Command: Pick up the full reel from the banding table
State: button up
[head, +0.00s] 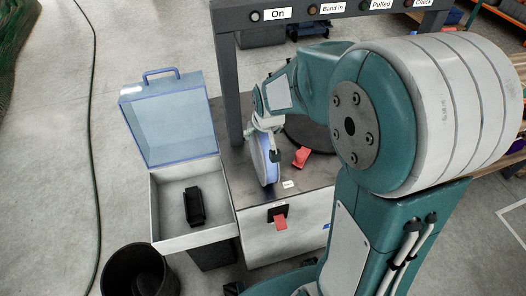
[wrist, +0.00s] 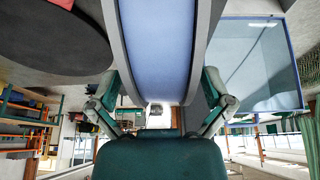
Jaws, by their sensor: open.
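The full reel (head: 261,166) stands upright on its edge on the banding table (head: 312,198), with a pale blue winding and thin grey flanges. In the wrist view the reel (wrist: 157,45) fills the upper middle, its blue band facing the camera. My gripper (head: 266,138) is over the reel's upper part. In the wrist view the two fingers of my gripper (wrist: 161,92) are spread on either side of the reel's rim. I cannot tell whether either finger touches it. The far side of the reel is hidden.
A dark disc (head: 308,130) and a red piece (head: 301,157) lie beside the reel. A dark frame with labels (head: 278,14) stands over the table. At left are a box (head: 167,225) with its clear blue lid (head: 168,118) raised, holding a black object, and a black bin (head: 140,272).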

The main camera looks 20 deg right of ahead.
jog(key=shift+w+a+f, duration=0.1)
jog(key=shift+a+f, duration=0.1)
jog(key=shift+a, duration=0.1)
jog(key=shift+d, duration=0.25)
grip_shut()
